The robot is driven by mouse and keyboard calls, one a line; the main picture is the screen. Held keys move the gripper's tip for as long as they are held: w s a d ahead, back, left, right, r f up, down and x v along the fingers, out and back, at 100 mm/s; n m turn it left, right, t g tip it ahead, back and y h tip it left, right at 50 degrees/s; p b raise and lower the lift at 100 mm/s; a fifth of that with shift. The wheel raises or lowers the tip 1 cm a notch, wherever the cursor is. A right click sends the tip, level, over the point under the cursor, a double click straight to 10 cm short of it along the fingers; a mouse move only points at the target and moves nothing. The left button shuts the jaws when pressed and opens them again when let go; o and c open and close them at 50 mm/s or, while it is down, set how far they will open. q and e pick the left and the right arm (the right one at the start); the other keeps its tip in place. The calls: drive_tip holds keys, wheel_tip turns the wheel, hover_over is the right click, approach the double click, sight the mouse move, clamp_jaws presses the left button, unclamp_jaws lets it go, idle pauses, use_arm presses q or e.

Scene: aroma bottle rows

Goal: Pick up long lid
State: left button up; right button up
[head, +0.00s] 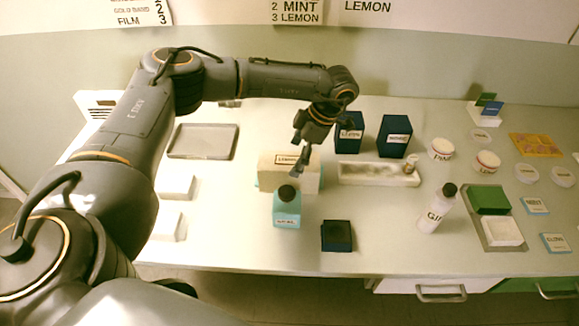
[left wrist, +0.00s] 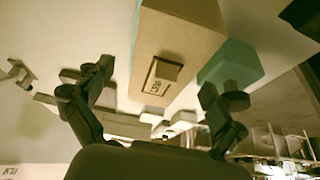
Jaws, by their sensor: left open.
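The long lid (head: 265,178) appears to be the pale beige long piece left of the table's middle, with a small labelled block on top. In the left wrist view the lid (left wrist: 185,35) is tan, and its labelled block (left wrist: 158,82) lies between the fingers in the picture. My left gripper (head: 302,158) is above the lid, near the block. It also shows in the left wrist view (left wrist: 155,78), with its two fingers spread and nothing held. Contact with the block cannot be told. My right gripper is not in view.
A teal bottle (head: 287,210) with a dark cap stands in front of the lid. A long white tray (head: 350,178) is to the right, with dark boxes (head: 349,138) behind it.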

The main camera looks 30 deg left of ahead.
use_arm(q)
drive_tip(key=p+x, duration=0.1)
drive_tip(key=x, duration=0.2)
drive_tip(key=shift+s+a+f, duration=0.15)
drive_tip(key=shift+s+f, duration=0.05)
drive_tip(key=shift+f, duration=0.45)
drive_tip(key=shift+c, duration=0.5)
drive_tip(key=c, duration=1.1)
drive_tip(key=shift+c, duration=0.4)
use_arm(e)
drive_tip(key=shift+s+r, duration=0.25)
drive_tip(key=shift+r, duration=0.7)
